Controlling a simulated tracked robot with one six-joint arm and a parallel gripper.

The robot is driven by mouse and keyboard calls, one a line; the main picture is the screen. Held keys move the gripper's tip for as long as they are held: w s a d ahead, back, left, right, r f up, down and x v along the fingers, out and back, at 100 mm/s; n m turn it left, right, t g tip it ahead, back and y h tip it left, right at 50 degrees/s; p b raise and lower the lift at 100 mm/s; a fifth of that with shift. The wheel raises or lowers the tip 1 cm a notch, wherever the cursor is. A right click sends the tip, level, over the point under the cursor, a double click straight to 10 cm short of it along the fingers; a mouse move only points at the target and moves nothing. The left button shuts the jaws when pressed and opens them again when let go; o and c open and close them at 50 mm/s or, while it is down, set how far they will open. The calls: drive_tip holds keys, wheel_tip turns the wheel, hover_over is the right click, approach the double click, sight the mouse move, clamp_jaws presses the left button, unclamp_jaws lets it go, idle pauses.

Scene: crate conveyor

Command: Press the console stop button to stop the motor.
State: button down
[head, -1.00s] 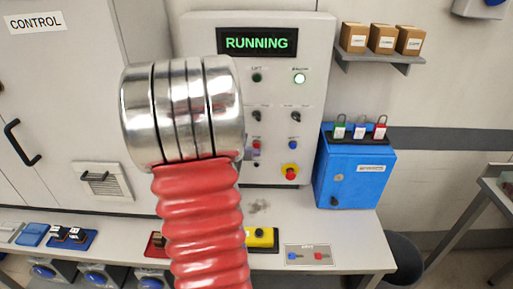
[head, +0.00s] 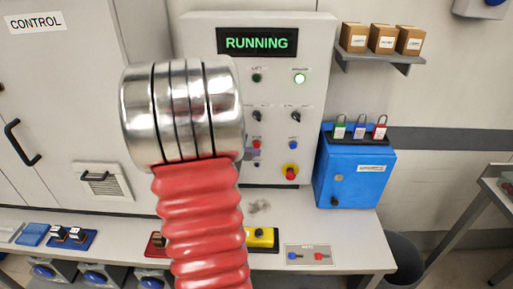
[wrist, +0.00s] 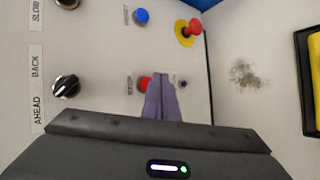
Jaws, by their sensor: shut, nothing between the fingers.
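The grey console (head: 275,35) stands behind my arm, its display (head: 257,41) reading RUNNING. The small red button (head: 256,144) is on its lower panel, just right of my arm's metal end. In the wrist view the red button (wrist: 145,83) has a small label beside it, too blurred to read surely. My gripper (wrist: 164,78) is shut and empty, its purple fingertips beside the red button and partly overlapping it. I cannot tell whether they touch the panel. In the head view my arm hides most of the gripper.
A red mushroom button on yellow (head: 290,173) and a blue button (head: 294,145) are close by. Black selector knobs (wrist: 66,87) sit on the same panel. A blue lock box (head: 355,170) stands to the right, and a yellow box (head: 262,239) lies on the bench.

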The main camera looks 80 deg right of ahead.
drive_tip(key=shift+d, duration=0.1)
idle(0.3)
drive_tip(key=shift+w+d, duration=0.1)
drive_tip(key=shift+d, duration=0.2)
drive_tip(key=shift+w+d, duration=0.1)
drive_tip(key=shift+d, duration=0.35)
idle(0.9)
drive_tip(key=shift+a, duration=0.1)
drive_tip(key=shift+s+a, duration=0.2)
drive_tip(key=shift+a, duration=0.55)
drive_tip(key=a, duration=0.2)
drive_tip(key=s+a, duration=0.1)
drive_tip(key=a, duration=0.2)
idle(0.7)
idle(1.0)
